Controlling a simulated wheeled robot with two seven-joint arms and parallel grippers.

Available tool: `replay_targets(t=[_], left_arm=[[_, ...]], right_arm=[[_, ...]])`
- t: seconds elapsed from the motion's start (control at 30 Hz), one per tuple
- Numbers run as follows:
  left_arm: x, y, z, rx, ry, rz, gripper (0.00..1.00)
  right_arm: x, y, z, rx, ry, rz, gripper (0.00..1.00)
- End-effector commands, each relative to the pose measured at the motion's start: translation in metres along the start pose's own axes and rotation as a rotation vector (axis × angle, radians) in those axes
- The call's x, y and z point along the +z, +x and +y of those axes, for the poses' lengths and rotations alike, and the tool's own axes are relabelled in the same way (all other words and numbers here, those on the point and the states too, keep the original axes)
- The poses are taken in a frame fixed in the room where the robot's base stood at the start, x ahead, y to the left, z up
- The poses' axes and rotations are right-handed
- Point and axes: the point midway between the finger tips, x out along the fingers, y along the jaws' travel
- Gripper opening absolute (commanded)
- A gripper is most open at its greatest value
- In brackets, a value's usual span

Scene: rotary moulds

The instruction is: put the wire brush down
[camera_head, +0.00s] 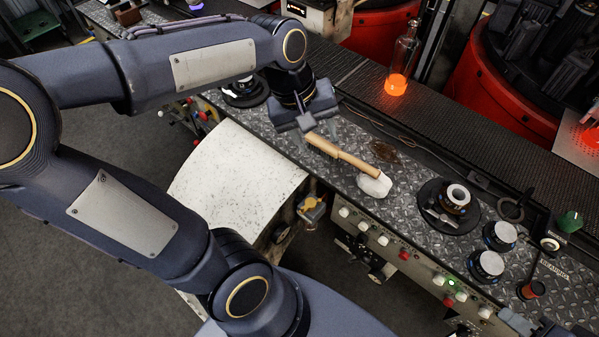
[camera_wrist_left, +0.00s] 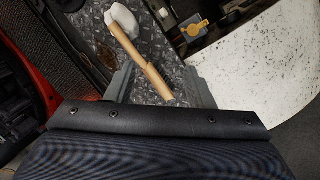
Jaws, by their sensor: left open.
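My left gripper (camera_head: 309,128) is open just above the metal plate of the bench. In the left wrist view its two fingers (camera_wrist_left: 160,72) stand apart, on either side of a light wooden piece (camera_wrist_left: 157,82). This wooden piece (camera_head: 323,145) lines up with a wooden handle (camera_head: 357,163) that ends in a whitish head (camera_head: 375,185) resting on the plate. I cannot tell whether they are joined, or which belongs to the wire brush; no bristles show clearly. A grey part at the lower right edge (camera_head: 516,322) looks like my right gripper, mostly cut off.
A glowing bottle (camera_head: 397,78) stands on the dark conveyor (camera_head: 450,112) behind the plate. Round moulds (camera_head: 487,265) and a black dish (camera_head: 448,206) stand on the right. A speckled white sheet (camera_head: 232,180) is at the front left. Buttons line the bench's front edge.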

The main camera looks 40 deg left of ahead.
Motion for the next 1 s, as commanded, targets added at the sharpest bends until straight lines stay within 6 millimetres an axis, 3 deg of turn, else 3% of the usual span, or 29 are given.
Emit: replay_targets(t=[0.03,0.2,0.33,0.5,1.0], left_arm=[[0.018,-0.006,-0.015,0.060,0.094,0.021,0.48],[0.067,-0.005,-0.045,0.182,0.418,0.124,0.48],[0.088,0.003,-0.057,0.212,0.570,0.194,0.48],[0.096,0.007,-0.060,0.219,0.643,0.228,0.48],[0.096,0.007,-0.060,0.219,0.644,0.227,0.48]], right_arm=[[0.000,0.000,0.000,0.000,0.000,0.000,0.36],[0.000,0.000,0.000,0.000,0.000,0.000,0.36],[0.000,0.000,0.000,0.000,0.000,0.000,0.36],[0.000,0.000,0.000,0.000,0.000,0.000,0.36],[0.000,0.000,0.000,0.000,0.000,0.000,0.36]])
